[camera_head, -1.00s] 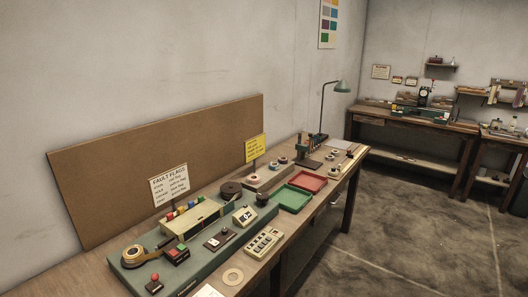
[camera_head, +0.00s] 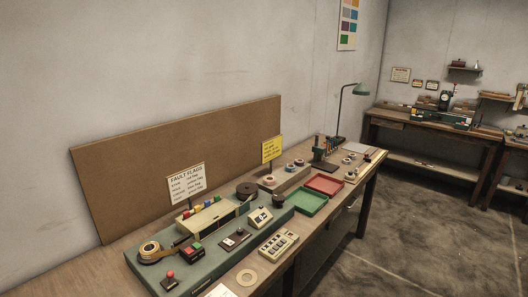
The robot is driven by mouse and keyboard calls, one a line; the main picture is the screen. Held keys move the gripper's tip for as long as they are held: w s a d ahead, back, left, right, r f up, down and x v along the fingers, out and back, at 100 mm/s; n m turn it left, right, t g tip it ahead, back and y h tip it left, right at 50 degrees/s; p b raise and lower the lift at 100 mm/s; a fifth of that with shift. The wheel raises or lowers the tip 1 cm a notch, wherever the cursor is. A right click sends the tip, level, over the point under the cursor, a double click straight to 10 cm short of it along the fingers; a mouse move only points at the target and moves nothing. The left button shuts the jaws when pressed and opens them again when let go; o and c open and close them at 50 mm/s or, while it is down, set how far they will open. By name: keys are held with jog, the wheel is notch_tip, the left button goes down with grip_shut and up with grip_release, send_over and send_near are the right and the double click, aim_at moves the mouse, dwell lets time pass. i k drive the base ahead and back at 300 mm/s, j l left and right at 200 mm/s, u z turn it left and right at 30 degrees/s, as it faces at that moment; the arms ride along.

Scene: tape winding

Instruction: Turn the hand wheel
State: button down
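A tape winding machine with a long green base (camera_head: 205,262) stands on the wooden bench. A tape roll (camera_head: 150,248) sits at its left end and a dark reel (camera_head: 247,190) at its back right. A small dark round part (camera_head: 278,201) stands at the right end of the base; I cannot tell if it is the hand wheel. A cream cover (camera_head: 207,217), a box with red and green buttons (camera_head: 191,251), a red knob (camera_head: 170,276) and a small gauge (camera_head: 260,217) are also on the base. My gripper is not in view.
A keypad box (camera_head: 278,243) and a pale ring (camera_head: 247,277) lie in front of the machine. A green tray (camera_head: 307,203) and a red tray (camera_head: 325,184) stand to its right. A brown board (camera_head: 180,160) rises behind the bench. The floor (camera_head: 410,225) right of the bench is clear.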

aim_at(278, 199)
jog(key=i+l+u, duration=0.2)
jog(key=i+u, duration=0.3)
jog(key=i+l+u, duration=0.95)
jog(key=k+l, duration=0.05)
